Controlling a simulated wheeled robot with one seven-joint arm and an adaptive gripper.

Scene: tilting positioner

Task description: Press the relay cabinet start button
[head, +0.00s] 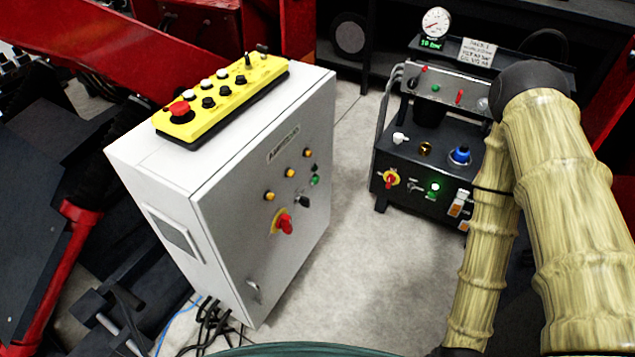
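The white cabinet (255,215) stands left of centre in the head view, turned so its door faces right. A label plate (283,143) sits near the top of the door, too small to read. Below it are several amber lamps or buttons (291,173), a small green button (314,180), a dark knob (303,201) and a red rotary switch on yellow (284,223). No start marking is readable. My arm, in a pale yellow sleeve, fills the right side. My gripper is outside the picture.
A yellow control box (222,98) with a red mushroom button (180,109) lies on the cabinet top. A black unit (415,165) with a lit green button and gauge stands right. Red machinery (110,45) is at left. Cables (210,325) lie by the cabinet foot. Clear floor (350,240) separates cabinet and unit.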

